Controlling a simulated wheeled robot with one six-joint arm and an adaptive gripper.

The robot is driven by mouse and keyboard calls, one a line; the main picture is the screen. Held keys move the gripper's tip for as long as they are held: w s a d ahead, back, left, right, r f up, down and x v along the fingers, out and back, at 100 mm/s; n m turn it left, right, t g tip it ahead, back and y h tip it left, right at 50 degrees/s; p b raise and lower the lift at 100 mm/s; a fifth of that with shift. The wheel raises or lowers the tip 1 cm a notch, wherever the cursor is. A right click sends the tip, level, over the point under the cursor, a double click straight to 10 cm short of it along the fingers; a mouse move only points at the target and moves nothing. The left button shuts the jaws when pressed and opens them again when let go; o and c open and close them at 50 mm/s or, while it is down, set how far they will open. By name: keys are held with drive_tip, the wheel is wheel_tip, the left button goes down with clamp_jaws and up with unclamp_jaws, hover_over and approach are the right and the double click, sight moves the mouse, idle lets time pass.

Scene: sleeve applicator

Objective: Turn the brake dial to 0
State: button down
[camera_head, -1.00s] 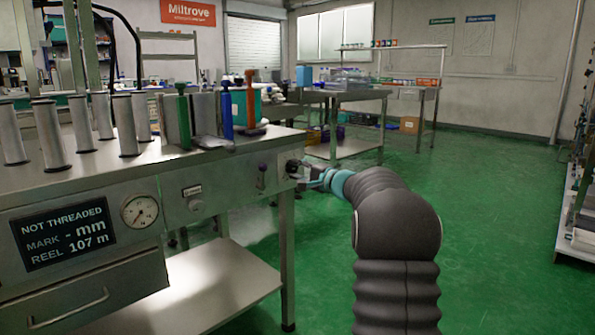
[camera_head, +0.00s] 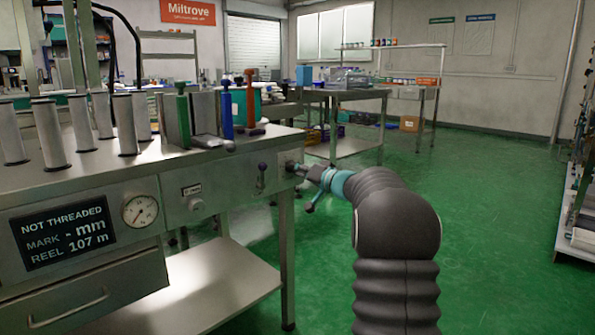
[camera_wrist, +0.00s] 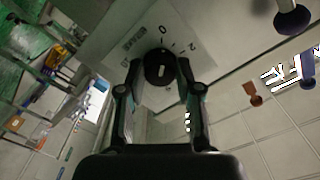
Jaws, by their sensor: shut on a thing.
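The brake dial (camera_wrist: 160,68) is a round black knob with a short white mark, on a pale plate (camera_wrist: 135,42) printed with 0, 1 and 2. In the wrist view, the 0 stands just above the knob, and the white mark points roughly toward it. My gripper (camera_wrist: 159,64) is shut on the dial, one finger on each side. In the head view, my gripper (camera_head: 301,171) is at the right end of the machine's front panel and largely hides the dial.
The metal bench (camera_head: 100,185) carries several silver posts. A pressure gauge (camera_head: 140,211) and a display (camera_head: 62,233) reading NOT THREADED are on its front. Green floor (camera_head: 490,220) on the right is clear.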

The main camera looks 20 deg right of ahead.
drive_tip(key=shift+n, duration=0.7)
drive_tip(key=c, duration=0.8)
unclamp_jaws()
drive_tip(key=shift+o, duration=0.2)
drive_tip(key=v, duration=1.2)
